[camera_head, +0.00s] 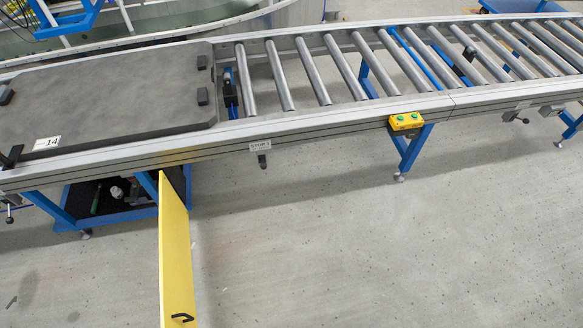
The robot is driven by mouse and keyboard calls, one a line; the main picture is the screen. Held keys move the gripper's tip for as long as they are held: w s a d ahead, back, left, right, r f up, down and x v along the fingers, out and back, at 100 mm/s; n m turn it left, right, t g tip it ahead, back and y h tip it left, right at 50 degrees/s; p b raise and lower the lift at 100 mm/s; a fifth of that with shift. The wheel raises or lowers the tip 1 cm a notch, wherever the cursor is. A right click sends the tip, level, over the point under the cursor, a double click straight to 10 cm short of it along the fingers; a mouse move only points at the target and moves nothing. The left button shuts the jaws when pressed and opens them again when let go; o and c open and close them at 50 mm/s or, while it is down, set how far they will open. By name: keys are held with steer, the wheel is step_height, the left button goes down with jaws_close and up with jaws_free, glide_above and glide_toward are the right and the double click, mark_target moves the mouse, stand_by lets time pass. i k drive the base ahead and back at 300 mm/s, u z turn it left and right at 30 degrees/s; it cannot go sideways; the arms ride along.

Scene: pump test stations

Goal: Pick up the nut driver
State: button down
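A small slim tool with a green handle (95,201) stands or lies on the dark shelf of an open cabinet (128,214) under the conveyor at the left. It may be the nut driver, but it is too small to tell for sure. A pale round item (116,192) is to its right, beside dark parts. The conveyor hides the upper part of the cabinet's inside. My gripper is not in view.
The yellow cabinet door (177,260) stands open, jutting toward me, with a black handle (182,317). A roller conveyor (330,118) crosses the view, with a grey pallet (110,90) at left. A yellow button box (406,121) hangs on its front rail. The floor (380,240) right of the door is clear.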

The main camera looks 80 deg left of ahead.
mark_target(96, 202)
steer(key=u, duration=3.75)
steer(key=k, duration=0.6)
steer(key=z, duration=0.9)
steer(key=i, duration=1.5)
steer(key=u, duration=0.45)
steer(key=i, duration=0.95)
steer(key=u, duration=1.45)
steer(key=i, duration=0.6)
steer(key=u, duration=0.45)
